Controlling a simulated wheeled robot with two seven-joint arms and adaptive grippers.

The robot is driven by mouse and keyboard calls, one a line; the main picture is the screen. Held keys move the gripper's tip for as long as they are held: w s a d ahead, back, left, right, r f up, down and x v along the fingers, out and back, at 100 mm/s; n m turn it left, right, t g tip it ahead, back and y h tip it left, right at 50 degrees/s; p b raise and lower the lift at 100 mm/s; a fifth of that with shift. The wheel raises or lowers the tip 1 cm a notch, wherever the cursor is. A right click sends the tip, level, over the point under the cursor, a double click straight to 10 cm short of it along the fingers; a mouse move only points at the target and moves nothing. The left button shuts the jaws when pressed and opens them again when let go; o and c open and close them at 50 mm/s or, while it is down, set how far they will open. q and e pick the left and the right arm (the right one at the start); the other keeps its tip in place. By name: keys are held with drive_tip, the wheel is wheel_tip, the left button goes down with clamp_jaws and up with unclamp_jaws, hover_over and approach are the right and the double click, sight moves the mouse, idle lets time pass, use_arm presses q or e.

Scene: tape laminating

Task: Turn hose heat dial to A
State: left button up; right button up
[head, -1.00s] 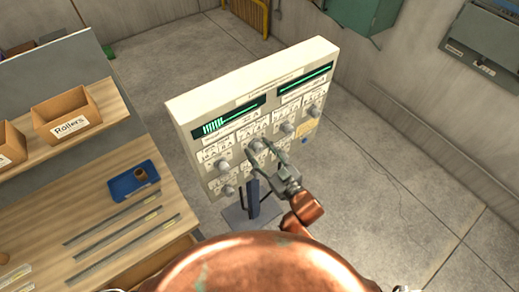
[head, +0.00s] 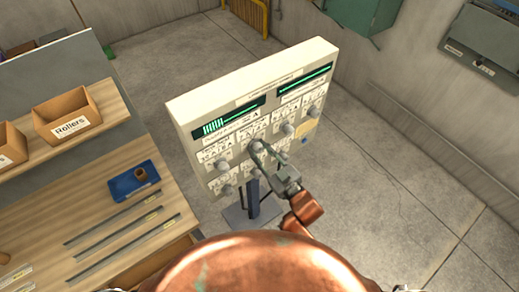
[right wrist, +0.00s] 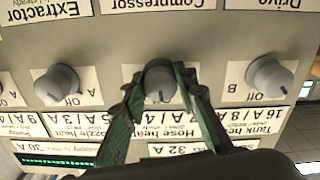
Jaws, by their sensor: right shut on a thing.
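The hose heat dial (right wrist: 160,80) is a grey round knob on the cream control panel (head: 190,115). In the right wrist view, where the lettering is upside down, it sits beside the "Hose heat" label (right wrist: 175,133). A dark mark on it points toward that label. My right gripper (right wrist: 160,76) is shut on this dial, one green-grey finger on each side. In the head view the dial (head: 256,146) shows at the fingertips of the right gripper (head: 266,149). The fingers hide part of the dial's position markings. My left gripper is not in view.
Neighbouring dials, one at the left (right wrist: 57,84) and one at the right (right wrist: 269,76), flank the fingers. Two green displays top the panel, which stands on a dark post (head: 252,198). A workbench (head: 110,205) with a blue tray (head: 130,185) is at left.

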drive_tip(key=n+p, duration=0.2)
drive_tip(key=n, duration=0.1)
drive_tip(key=shift+r+n, duration=0.1)
drive_tip(key=shift+n, duration=0.2)
drive_tip(key=n+p, duration=0.1)
drive_tip(key=n, duration=0.3)
drive_tip(key=shift+w+d, duration=0.1)
drive_tip(key=shift+n, duration=0.3)
drive_tip(key=o, duration=1.2)
drive_tip(key=v, duration=1.2)
